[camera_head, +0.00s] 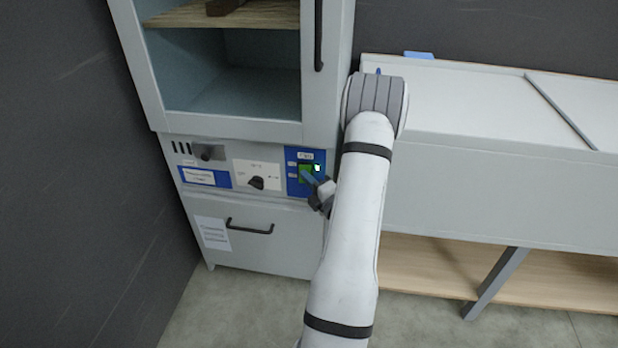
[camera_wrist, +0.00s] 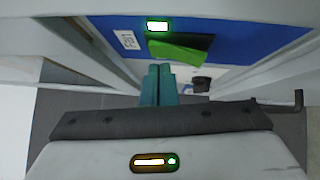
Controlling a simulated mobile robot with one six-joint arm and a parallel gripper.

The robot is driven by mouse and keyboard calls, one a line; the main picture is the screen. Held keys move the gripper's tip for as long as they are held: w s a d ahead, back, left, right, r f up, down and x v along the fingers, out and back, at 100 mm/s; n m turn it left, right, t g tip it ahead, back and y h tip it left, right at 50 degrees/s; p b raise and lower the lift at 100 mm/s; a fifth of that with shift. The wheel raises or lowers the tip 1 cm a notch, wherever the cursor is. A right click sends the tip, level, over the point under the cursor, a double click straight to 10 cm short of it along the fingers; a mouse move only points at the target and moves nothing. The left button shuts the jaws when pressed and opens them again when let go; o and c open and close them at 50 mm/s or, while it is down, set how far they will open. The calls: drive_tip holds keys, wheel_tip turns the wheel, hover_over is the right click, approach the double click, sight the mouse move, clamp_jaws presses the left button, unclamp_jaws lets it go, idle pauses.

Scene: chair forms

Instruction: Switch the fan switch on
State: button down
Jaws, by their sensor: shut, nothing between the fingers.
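The fan switch is a green rocker (camera_head: 305,170) on a blue panel at the right of the cabinet's control strip. In the wrist view the green rocker (camera_wrist: 180,49) looks tilted, with one edge standing out from the panel. A small indicator (camera_wrist: 158,26) beside it glows white with a green rim; it also shows bright in the head view (camera_head: 317,168). My gripper (camera_head: 311,180) is at the switch. Its teal fingertips (camera_wrist: 159,70) are shut together, empty, close to the rocker's edge; I cannot tell whether they touch it.
A dark knob (camera_head: 256,183) on a white plate sits left of the switch. The glass-fronted cabinet door (camera_head: 225,127) with a vertical handle is above, and a drawer handle (camera_head: 250,228) is below. A grey-white bench unit (camera_head: 480,180) stands close on the right.

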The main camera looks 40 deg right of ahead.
drive_tip(key=s+a+r+p, duration=0.2)
drive_tip(key=s+a, duration=0.1)
drive_tip(key=s, duration=0.9)
drive_tip(key=shift+a, duration=0.4)
